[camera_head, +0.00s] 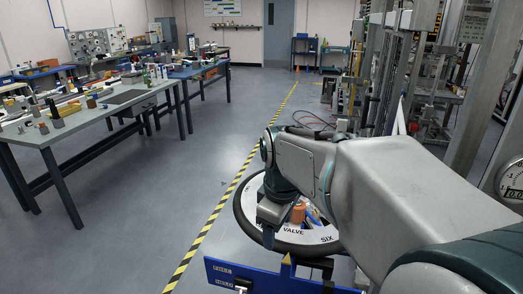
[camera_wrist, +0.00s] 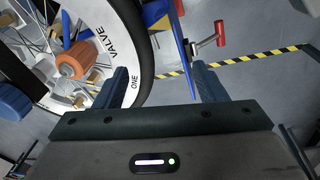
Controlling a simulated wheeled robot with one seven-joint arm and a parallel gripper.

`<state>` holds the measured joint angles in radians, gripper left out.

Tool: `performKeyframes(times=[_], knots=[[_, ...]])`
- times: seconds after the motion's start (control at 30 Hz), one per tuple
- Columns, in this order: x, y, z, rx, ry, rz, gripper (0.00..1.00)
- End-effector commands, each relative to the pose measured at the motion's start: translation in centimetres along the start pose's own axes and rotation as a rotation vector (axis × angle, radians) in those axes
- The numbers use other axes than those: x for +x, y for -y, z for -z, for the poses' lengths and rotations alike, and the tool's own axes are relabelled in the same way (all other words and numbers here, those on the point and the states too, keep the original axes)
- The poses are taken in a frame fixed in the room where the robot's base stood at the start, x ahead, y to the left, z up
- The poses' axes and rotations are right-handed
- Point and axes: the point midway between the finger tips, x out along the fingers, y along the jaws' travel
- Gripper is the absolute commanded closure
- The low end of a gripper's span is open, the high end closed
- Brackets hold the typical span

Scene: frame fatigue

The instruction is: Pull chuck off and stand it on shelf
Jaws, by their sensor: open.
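A spoked wheel (camera_wrist: 143,50) with a dark tyre and a white lettered ring reading "VALVE" and "ONE" fills the upper left of the wrist view. It also shows in the head view (camera_head: 243,217), partly behind my arm. An orange cylinder (camera_wrist: 75,65) sits near the wheel's middle. I cannot clearly pick out the chuck. My gripper (camera_wrist: 160,72) is open and empty, its left finger overlapping the tyre edge in view and its right finger over the floor. A blue panel (camera_head: 222,272) with labels, possibly the shelf's front, stands below the wheel in the head view.
A red T-handle (camera_wrist: 220,34) on a metal clamp is beyond my right finger, and a blue cylinder (camera_wrist: 13,103) is at the left edge. A cluttered workbench (camera_head: 88,128) stands at left. A metal rack is at right. Floor beyond the striped tape (camera_head: 240,160) is clear.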

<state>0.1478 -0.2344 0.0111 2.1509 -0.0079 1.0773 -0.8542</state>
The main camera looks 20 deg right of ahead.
Motion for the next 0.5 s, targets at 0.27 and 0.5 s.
performKeyframes(times=[0.27, 0.5], knots=[[-3.5, -7.6, 1.7, -0.536, 0.038, 0.068, 0.35], [-5.0, -12.8, 2.0, -0.924, 0.029, 0.128, 0.35]])
